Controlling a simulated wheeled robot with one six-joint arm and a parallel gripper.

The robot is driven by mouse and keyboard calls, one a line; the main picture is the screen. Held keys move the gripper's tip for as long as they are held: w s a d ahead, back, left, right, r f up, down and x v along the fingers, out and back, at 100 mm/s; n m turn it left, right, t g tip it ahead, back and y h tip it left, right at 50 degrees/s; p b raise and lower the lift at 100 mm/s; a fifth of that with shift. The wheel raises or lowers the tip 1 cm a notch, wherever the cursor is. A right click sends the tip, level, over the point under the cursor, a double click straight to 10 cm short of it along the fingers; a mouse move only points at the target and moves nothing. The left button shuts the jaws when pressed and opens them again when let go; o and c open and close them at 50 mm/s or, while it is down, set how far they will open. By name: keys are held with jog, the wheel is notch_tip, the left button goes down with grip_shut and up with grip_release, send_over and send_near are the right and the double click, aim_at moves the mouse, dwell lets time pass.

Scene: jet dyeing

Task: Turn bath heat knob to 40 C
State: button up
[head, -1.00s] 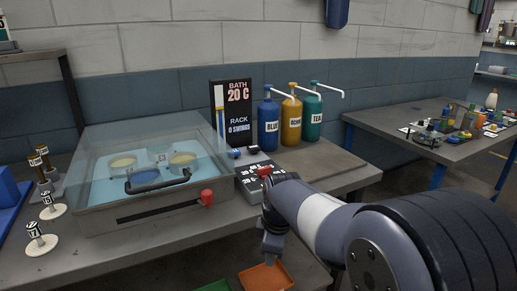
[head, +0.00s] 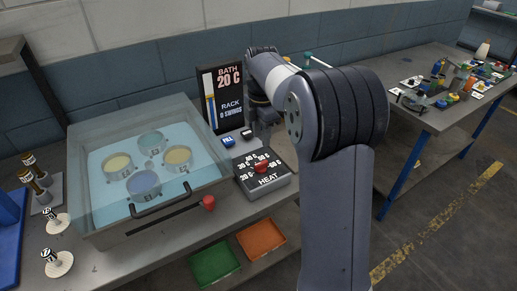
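The bath heat knob (head: 262,168) is red and sits on a dark HEAT panel (head: 268,183) with white temperature marks around it, right of the bath. The marks are too small to read surely. The display board (head: 221,98) behind reads BATH 20 C and RACK 0 SWINGS. My arm reaches up and over to the right of the panel. My gripper (head: 263,112) hangs near the board's right side, behind and above the knob and apart from it. It is small and partly hidden by my arm, so its fingers are unclear.
A clear-lidded bath (head: 85,185) with several round cups stands left, with a black handle and a red lever knob (head: 209,203). A blue FILL button (head: 228,141) is behind the panel. Green (head: 214,262) and orange (head: 262,239) trays lie below.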

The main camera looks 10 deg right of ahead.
aim_at(261, 163)
notch_tip(261, 163, down, 11)
jog(key=shift+s+r+p, duration=0.1)
jog(key=shift+r+p, duration=0.1)
jog(key=shift+p, duration=0.2)
grip_shut()
